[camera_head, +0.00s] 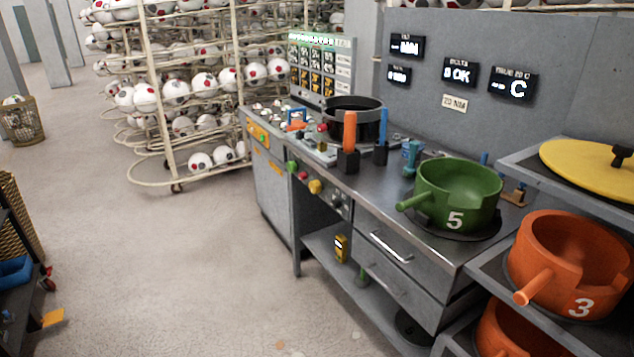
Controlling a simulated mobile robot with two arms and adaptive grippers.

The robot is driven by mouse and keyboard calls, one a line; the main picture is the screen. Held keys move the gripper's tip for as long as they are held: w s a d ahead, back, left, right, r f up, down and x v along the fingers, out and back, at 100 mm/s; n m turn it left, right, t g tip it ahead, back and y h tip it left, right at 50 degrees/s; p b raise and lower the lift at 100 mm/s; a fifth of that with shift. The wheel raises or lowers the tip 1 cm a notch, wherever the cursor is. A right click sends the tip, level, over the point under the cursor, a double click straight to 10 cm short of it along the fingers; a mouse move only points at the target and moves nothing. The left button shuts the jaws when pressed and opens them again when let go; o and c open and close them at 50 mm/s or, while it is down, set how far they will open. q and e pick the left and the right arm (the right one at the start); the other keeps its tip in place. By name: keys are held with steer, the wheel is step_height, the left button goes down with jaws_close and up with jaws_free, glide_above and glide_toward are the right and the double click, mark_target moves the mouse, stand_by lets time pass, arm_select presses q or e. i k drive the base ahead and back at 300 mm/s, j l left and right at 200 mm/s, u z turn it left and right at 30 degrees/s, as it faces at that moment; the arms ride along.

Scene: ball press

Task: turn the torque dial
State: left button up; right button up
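A workbench (376,182) stands in the middle of the head view with a row of controls on its front edge. A yellow knob (315,187) sits there, and a grey round control (337,199) is to its right. I cannot tell which of them is the torque dial, as their markings are too small to read. Neither of my grippers is in view.
A green pot marked 5 (455,195) stands on the bench's right end. Orange pots (568,255) sit on a shelf at right. Racks of balls (190,90) stand behind left. A dark cart (15,265) is at the left edge. The floor (180,260) between is open.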

mark_target(335, 203)
steer(key=i+j+z, duration=0.1)
steer(key=z, duration=0.65)
steer(key=i+j+z, duration=0.15)
steer(key=j+z, duration=0.35)
steer(key=j, duration=0.15)
steer(key=j+z, duration=0.5)
steer(key=j, duration=0.2)
